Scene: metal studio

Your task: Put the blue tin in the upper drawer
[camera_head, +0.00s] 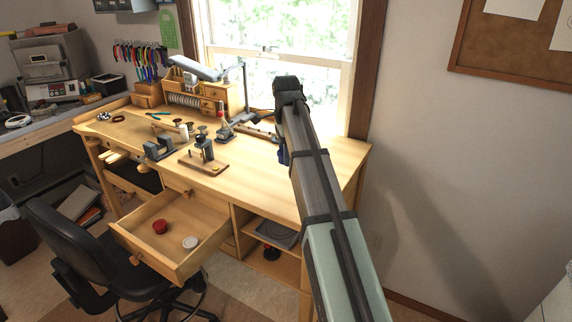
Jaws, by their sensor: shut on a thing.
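My arm reaches in from the lower right over the bench's right part. My gripper (281,146) is beyond the drawer, up and to the right of it, mostly hidden behind my arm. A small dark blue patch, which looks like the blue tin (283,157), shows at the gripper's lower end. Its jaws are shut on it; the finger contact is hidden.
A wooden stand with a dark metal tool (204,150) and a small vise (158,149) stand on the bench behind the drawer. A small wooden cabinet (213,97) is at the back. A black chair (75,245) stands close to the drawer's left. The bench top's front right is clear.

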